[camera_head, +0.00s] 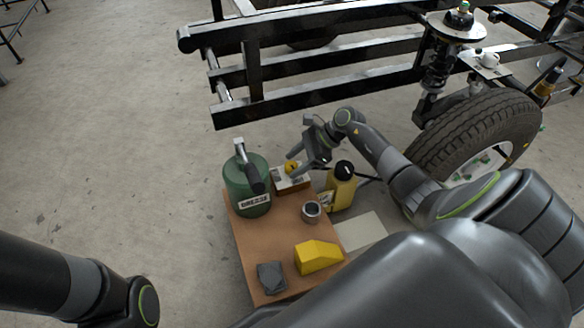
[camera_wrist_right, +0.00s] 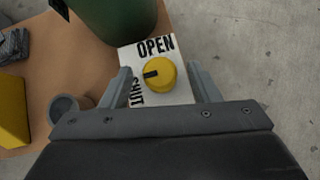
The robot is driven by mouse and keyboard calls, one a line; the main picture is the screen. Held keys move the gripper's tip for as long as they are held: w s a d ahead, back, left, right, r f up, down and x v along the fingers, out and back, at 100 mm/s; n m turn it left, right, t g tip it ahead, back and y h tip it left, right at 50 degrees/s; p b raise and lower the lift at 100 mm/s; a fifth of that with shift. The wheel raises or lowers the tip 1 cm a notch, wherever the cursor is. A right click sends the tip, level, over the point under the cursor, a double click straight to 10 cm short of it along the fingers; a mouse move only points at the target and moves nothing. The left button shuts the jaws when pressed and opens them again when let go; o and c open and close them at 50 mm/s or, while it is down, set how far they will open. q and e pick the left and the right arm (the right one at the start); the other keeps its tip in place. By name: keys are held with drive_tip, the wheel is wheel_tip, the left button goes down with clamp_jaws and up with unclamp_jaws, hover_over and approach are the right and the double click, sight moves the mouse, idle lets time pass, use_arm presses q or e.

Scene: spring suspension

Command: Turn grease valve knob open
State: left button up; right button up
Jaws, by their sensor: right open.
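The grease valve knob (camera_wrist_right: 158,75) is yellow and round with a dark pointer mark. It sits on a white plate (camera_wrist_right: 180,98) lettered OPEN and SHUT. In the head view the knob (camera_head: 291,167) is at the back of the wooden table, beside the green GREASE canister (camera_head: 240,190). My right gripper (camera_wrist_right: 163,82) is open, with one finger on each side of the knob and visible gaps. Of my left arm only a link shows at the lower left; its gripper is out of frame.
The wooden table (camera_head: 270,245) also bears a grey cup (camera_head: 311,212), a yellow block (camera_head: 318,256) and a dark grey item (camera_head: 271,277). A yellow bottle (camera_head: 340,188) with a black cap stands close to my right gripper. A black frame (camera_head: 320,60) and tyre (camera_head: 470,135) lie behind.

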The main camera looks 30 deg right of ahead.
drive_tip(key=shift+x, duration=0.8)
drive_tip(key=shift+c, duration=0.5)
drive_tip(key=c, duration=0.9)
